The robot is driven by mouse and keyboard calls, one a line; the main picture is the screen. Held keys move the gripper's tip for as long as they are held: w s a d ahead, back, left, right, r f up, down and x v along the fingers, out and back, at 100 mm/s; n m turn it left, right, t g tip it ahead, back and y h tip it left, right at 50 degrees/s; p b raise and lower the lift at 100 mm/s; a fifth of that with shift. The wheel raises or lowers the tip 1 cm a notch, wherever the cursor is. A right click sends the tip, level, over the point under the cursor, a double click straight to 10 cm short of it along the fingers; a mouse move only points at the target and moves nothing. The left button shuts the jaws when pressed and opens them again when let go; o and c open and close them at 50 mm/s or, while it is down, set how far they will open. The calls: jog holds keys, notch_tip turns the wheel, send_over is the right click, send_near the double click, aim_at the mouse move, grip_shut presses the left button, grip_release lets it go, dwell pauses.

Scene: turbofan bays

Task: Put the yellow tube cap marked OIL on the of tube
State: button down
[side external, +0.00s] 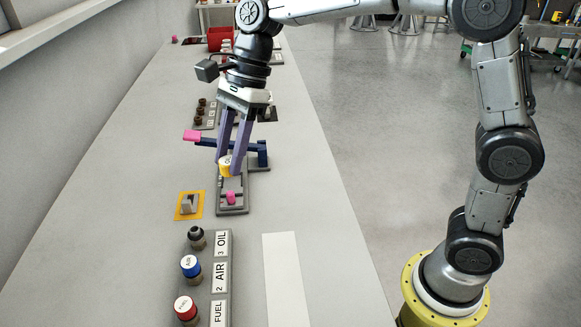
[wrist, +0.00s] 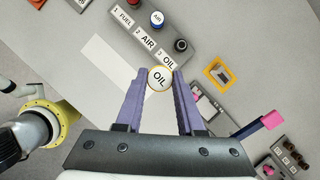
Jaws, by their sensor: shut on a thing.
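The yellow cap (side external: 226,164) has a white top marked OIL, which also shows in the wrist view (wrist: 160,78). My gripper (side external: 225,168) is shut on this cap, its two purple fingers on either side of it. In the side view the cap appears over a grey fixture; I cannot tell its exact height. The OIL tube (side external: 197,239) is dark and uncapped on the grey rack, beside the label "3 OIL". It also shows in the wrist view (wrist: 181,45), ahead of the held cap and apart from it.
The rack (side external: 222,272) also bears a blue AIR cap (side external: 189,263) and a red FUEL cap (side external: 185,305). A grey fixture with a pink block (side external: 231,198), a yellow square with a grey piece (side external: 188,205) and a blue lever with a pink end (side external: 192,135) stand nearby.

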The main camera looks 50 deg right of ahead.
jog(key=w+a+f, duration=0.2)
jog(key=w+a, duration=0.1)
jog(key=w, duration=0.1)
jog(key=n, duration=0.1)
send_over(192, 230)
jog(key=d, duration=0.1)
notch_tip(192, 230, down, 5)
jog(key=shift+f, duration=2.6)
jog(key=shift+f, duration=1.25)
jog(key=shift+c, duration=0.2)
grip_release()
jog(key=shift+r, duration=0.1)
jog(key=shift+r, duration=3.45)
jog(key=shift+d, duration=0.1)
